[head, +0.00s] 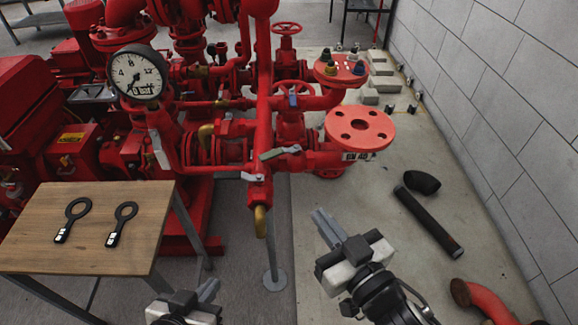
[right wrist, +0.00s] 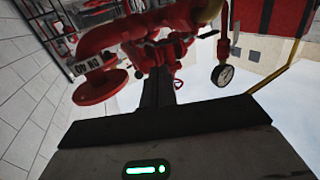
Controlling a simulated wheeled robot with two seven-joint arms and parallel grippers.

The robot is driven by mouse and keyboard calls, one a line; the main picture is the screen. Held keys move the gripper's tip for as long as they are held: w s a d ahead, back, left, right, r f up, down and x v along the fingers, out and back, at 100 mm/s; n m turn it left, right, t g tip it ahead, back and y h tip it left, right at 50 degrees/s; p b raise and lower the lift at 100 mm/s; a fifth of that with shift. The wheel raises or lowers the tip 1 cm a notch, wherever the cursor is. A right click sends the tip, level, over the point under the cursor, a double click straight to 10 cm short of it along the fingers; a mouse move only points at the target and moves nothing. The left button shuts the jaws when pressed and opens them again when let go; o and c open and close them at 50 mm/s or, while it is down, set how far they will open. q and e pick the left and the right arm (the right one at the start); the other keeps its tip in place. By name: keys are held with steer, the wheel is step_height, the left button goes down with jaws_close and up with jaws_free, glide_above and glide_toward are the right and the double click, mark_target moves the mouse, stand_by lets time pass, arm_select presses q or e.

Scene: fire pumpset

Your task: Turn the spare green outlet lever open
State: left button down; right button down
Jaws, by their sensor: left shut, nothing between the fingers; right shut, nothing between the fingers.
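A grey-green lever (head: 280,153) sits on the red outlet pipe in the head view, left of the flange marked with a DN label. It lies slanted, nearly along that pipe. A paler lever (head: 252,177) is just below and left of it, on the vertical pipe. My right gripper (head: 327,228) is shut and empty, below and right of the levers and apart from them. My left gripper (head: 208,290) is shut and empty at the bottom, right of the wooden table. In the right wrist view neither lever can be made out clearly.
A wooden table (head: 120,250) with two black ring-ended tools is at left. A round red flange (head: 360,128) and a pressure gauge (head: 138,75) are on the pumpset. A black tube (head: 428,222) and a red pipe (head: 485,300) are at right, before the grey wall (head: 500,80).

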mark_target(273, 157)
steer(key=shift+y, duration=0.3)
steer(key=x, duration=0.9)
steer(key=r+p+x, duration=0.1)
steer(key=x, duration=0.4)
steer(key=shift+a, duration=0.3)
